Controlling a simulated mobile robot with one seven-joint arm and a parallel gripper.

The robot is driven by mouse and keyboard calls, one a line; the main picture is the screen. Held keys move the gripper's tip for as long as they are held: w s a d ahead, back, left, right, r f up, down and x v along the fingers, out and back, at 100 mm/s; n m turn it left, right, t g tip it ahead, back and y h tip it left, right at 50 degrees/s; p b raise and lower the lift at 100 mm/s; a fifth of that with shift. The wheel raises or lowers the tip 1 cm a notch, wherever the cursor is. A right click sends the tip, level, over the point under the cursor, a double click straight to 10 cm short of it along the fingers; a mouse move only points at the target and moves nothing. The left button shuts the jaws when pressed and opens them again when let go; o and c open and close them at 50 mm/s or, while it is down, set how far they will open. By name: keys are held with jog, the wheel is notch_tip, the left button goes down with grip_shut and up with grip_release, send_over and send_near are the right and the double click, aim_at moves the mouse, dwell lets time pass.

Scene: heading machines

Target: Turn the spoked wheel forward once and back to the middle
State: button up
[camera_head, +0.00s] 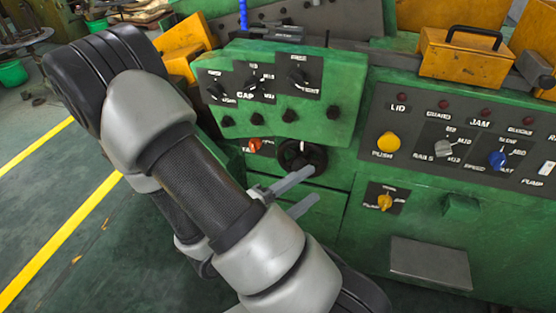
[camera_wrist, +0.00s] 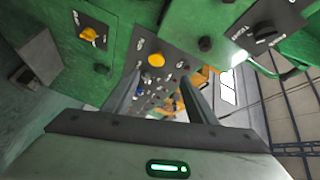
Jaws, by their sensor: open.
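The spoked wheel (camera_head: 302,156) is a small black handwheel on the green machine front, below the panel of black knobs, in the head view. It faces outward, and my arm and upper finger cover part of its lower edge. My gripper (camera_head: 315,184) is open, its two grey fingers pointing right, just below and in front of the wheel. Whether a finger touches the rim I cannot tell. In the wrist view my gripper (camera_wrist: 160,84) shows its fingers apart with nothing between them. I cannot make out the wheel in that view.
An orange-red knob (camera_head: 255,145) sits left of the wheel. The upper knob panel (camera_head: 278,95) juts out above it. To the right are a yellow push button (camera_head: 387,142), a yellow rotary knob (camera_head: 385,202) and a grey plate (camera_head: 430,262). Open floor lies left.

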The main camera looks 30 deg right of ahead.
jog(key=w+a+f+n+t+y+b, duration=0.1)
jog(key=w+a+f+n+t+y, duration=0.1)
jog(key=f+n+t, duration=0.55)
jog(key=w+a+f+n+t+y+b, duration=0.15)
jog(key=f+n, duration=0.35)
jog(key=n, duration=0.5)
jog(key=b, duration=0.3)
send_near(300, 163)
jog(key=f+x, duration=0.2)
jog(key=x, duration=0.6)
jog(key=shift+w+n, duration=0.3)
jog(key=shift+n, duration=0.15)
jog(key=shift+d+y, duration=0.1)
jog(key=shift+y, duration=0.15)
grip_shut()
